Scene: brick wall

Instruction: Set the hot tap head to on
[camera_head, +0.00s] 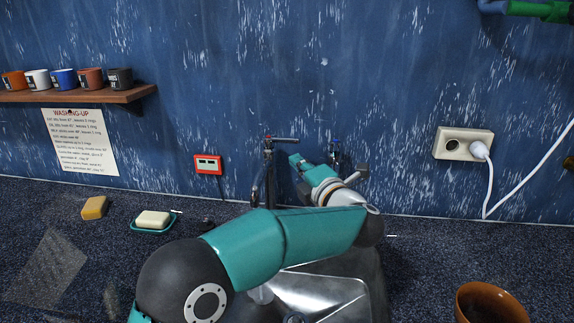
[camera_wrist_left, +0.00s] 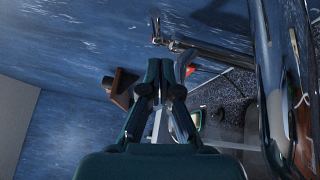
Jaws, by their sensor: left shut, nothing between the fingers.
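The hot tap (camera_head: 268,140) stands against the blue wall in the head view, with a red mark on top and a thin lever pointing right. The cold tap (camera_head: 335,148) with a blue mark stands to its right. My left gripper (camera_head: 294,159) is between the two taps, its tips just below and near the hot tap's lever. Whether they touch it I cannot tell. In the left wrist view the fingers (camera_wrist_left: 164,72) are closed together and empty, and a tap head with a dark bar (camera_wrist_left: 212,52) shows beyond them.
My left arm covers much of the metal sink (camera_head: 320,291). A red-framed box (camera_head: 208,164) is on the wall left of the taps. A soap dish (camera_head: 153,228) and a sponge (camera_head: 94,208) lie on the left counter. A brown pot (camera_head: 488,305) stands front right.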

